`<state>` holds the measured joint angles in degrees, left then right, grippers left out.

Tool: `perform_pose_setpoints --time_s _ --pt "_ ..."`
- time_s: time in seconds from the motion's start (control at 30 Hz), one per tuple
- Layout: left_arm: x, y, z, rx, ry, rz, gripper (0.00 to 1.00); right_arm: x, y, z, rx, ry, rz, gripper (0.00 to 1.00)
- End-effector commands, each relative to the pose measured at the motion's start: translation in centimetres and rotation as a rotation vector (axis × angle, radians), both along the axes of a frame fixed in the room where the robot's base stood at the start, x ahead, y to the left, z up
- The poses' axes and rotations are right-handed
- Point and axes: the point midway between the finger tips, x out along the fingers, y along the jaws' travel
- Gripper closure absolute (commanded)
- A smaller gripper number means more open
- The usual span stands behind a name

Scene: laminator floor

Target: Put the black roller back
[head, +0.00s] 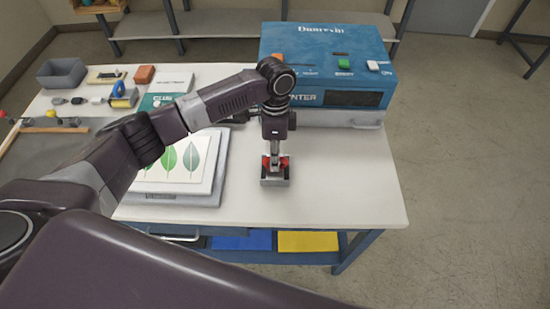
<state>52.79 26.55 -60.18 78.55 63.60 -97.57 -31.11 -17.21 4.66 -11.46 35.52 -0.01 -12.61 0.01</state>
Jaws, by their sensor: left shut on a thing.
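My left gripper (274,160) points down over the front part of the white table, right of the leaf print. It is shut on a small tool with red parts and a grey metal frame, which I take to be the black roller (275,181). The gripper hides much of it, and its black surface is hard to make out. It is at or just above the tabletop; I cannot tell whether it touches. My right gripper is not in view.
A blue laminator (330,65) stands at the table's back right. The leaf print (180,165) lies left of the gripper. The table's front right (350,185) is clear.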

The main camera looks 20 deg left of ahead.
Motion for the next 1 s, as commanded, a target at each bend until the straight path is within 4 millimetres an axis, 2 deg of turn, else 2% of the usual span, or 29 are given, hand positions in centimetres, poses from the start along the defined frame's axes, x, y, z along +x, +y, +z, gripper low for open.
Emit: perform_pose_setpoints --time_s 0.37,0.4,0.57,1.0 --pt "-0.2 0.0 -1.3 0.002 0.006 0.001 1.00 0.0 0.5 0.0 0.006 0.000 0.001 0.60" --pt "-0.3 0.1 -1.4 0.003 0.008 0.001 0.87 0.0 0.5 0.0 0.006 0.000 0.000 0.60" --pt "-0.4 0.1 -1.5 0.005 0.011 0.000 0.71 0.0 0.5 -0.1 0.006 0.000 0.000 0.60" --pt "-0.4 0.0 -1.4 0.003 0.011 -0.002 0.71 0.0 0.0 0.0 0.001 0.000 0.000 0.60"
